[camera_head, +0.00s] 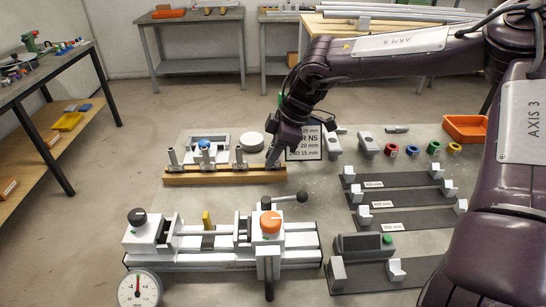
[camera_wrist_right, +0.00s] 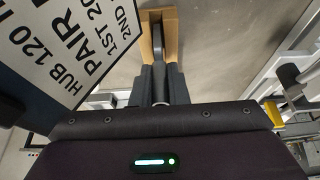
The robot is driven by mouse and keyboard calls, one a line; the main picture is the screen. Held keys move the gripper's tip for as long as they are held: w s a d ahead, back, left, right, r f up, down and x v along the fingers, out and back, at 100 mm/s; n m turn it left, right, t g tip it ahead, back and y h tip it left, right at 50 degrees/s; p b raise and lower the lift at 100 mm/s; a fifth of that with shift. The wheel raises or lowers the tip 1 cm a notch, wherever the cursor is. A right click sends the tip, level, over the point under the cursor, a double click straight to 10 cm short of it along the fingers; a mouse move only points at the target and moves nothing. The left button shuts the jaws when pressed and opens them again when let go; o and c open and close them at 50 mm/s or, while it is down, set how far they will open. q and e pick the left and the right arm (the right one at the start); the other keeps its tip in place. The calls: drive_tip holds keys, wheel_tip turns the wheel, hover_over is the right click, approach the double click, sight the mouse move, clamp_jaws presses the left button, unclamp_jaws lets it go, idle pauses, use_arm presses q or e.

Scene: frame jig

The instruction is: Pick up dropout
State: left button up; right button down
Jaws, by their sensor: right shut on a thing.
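A wooden rack (camera_head: 225,175) stands on the grey table, with several upright grey metal dropouts (camera_head: 205,157) in a row along it. My right gripper (camera_head: 275,150) reaches down at the rack's right end and is shut on the dropout there. In the right wrist view the gripper (camera_wrist_right: 165,85) has its two dark jaws closed around a grey part, with the wooden rack (camera_wrist_right: 157,30) just beyond the tips. The jaws hide much of the held dropout, and I cannot tell whether it is still seated. My left gripper is not in view.
A white label sign (camera_head: 304,143) stands right beside my right gripper. The white clamping jig (camera_head: 215,250) with an orange knob and a dial gauge (camera_head: 140,290) lies in front. Dark fixtures (camera_head: 400,180), coloured rings (camera_head: 391,150) and an orange bin (camera_head: 465,128) are to the right.

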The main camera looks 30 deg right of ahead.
wheel_tip(320, 180, up, 20)
idle(0.6)
